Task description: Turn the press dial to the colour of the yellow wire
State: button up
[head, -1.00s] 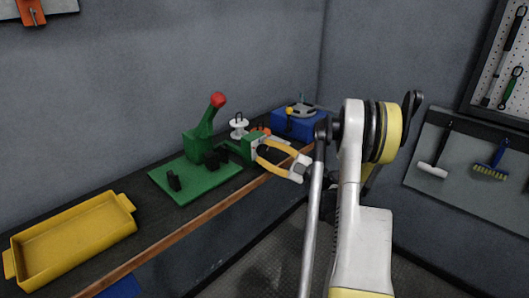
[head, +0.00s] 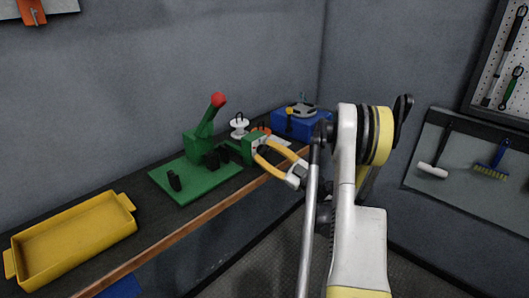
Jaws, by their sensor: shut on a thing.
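The green press (head: 199,148) stands on a green base plate (head: 205,183) on the bench, with a raised lever ending in a red knob (head: 218,100). A green block (head: 252,146) sits at its right side. My gripper (head: 262,148), with yellow and black fingers, is at the right face of this block. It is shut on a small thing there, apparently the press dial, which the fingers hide. The dial's colour marks cannot be made out. No yellow wire can be identified with certainty.
A yellow tray (head: 128,202) lies at the bench's left. A white spool-like part (head: 239,128) stands behind the press. A blue box (head: 318,124) with small items on top is at the bench's far end. Black pieces (head: 174,181) sit on the base plate.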

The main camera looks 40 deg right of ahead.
jog(key=o, duration=1.2)
jog(key=v, duration=0.7)
jog(key=shift+s, duration=0.2)
